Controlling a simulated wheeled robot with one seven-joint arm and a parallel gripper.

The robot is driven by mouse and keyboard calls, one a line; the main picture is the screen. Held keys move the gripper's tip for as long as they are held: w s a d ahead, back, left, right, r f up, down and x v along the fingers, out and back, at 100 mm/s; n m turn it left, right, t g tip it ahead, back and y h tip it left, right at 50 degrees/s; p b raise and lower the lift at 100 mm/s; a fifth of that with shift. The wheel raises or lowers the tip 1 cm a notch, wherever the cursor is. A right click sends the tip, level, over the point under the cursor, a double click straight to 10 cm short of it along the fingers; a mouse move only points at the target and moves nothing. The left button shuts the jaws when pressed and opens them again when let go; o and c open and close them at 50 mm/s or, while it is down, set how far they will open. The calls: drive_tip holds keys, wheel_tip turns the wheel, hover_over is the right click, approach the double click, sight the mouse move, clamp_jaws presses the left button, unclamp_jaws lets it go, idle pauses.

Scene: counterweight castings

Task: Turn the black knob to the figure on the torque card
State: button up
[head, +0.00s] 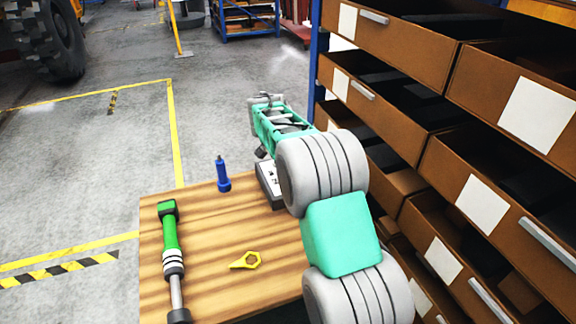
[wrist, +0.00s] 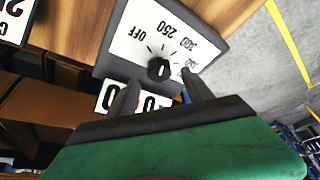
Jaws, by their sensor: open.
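The black knob (wrist: 160,68) sits on a white dial plate (wrist: 140,40) in a dark housing, in the wrist view. The plate reads OFF, 250, 300 and a further figure partly hidden by a finger. I cannot read the knob's setting surely. My gripper (wrist: 164,90) is open, its two dark fingers apart, just below the knob in the picture and not closed on it. Another card with figures (wrist: 14,20) is cut off at top left. In the head view my arm partly hides the dial box (head: 268,186).
Shelving with brown bins (head: 400,35) stands close on the right. Open floor lies left.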

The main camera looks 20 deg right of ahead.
drive_tip(key=shift+v, duration=2.4)
drive_tip(key=s+a+r+n+y, duration=0.1)
drive_tip(key=s+a+r+n, duration=0.15)
drive_tip(key=s, duration=0.55)
drive_tip(key=s+a+r+n+y, duration=0.1)
drive_tip(key=s+a+r+n, duration=0.2)
drive_tip(key=s, duration=0.5)
drive_tip(key=s+a+f+n, duration=0.2)
drive_tip(key=s+a, duration=0.1)
drive_tip(key=s, duration=0.4)
drive_tip(key=s+a+f+n+y, duration=0.1)
drive_tip(key=s+a+f, duration=0.1)
drive_tip(key=s, duration=0.6)
drive_tip(key=shift+a+f+n, duration=0.35)
drive_tip(key=shift+a+f, duration=0.05)
drive_tip(key=shift+f, duration=0.35)
